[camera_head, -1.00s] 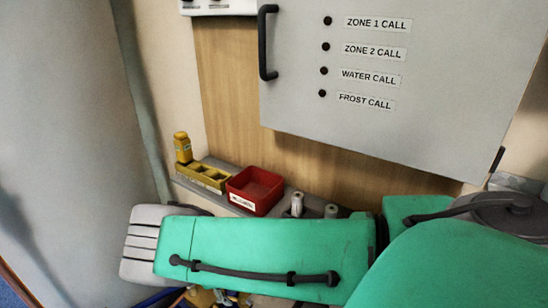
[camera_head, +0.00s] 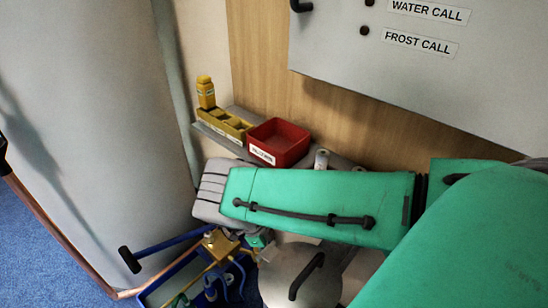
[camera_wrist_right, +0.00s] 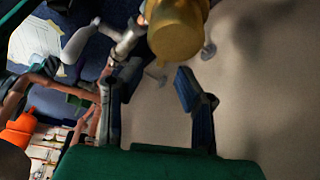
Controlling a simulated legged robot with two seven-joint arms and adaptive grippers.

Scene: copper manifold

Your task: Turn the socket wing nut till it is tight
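I cannot make out the socket wing nut for certain in either view. In the right wrist view, a rounded brass-coloured body (camera_wrist_right: 178,28) stands at the top, with a silvery fitting (camera_wrist_right: 125,44) to its left. My right gripper (camera_wrist_right: 147,84) has its two dark fingers spread with a clear gap between them. The gap looks empty, and the brass body is above and beyond it. In the head view my green arm crosses from the right, and its gripper is hidden. My left gripper is in neither view.
A red box (camera_head: 279,143) and a yellow tray (camera_head: 224,124) sit on a ledge by the wooden wall. A blue tray (camera_head: 150,296) with tools lies below. Copper pipes (camera_wrist_right: 103,100) stand left of the right gripper. A large pale cylinder (camera_head: 90,120) is at left.

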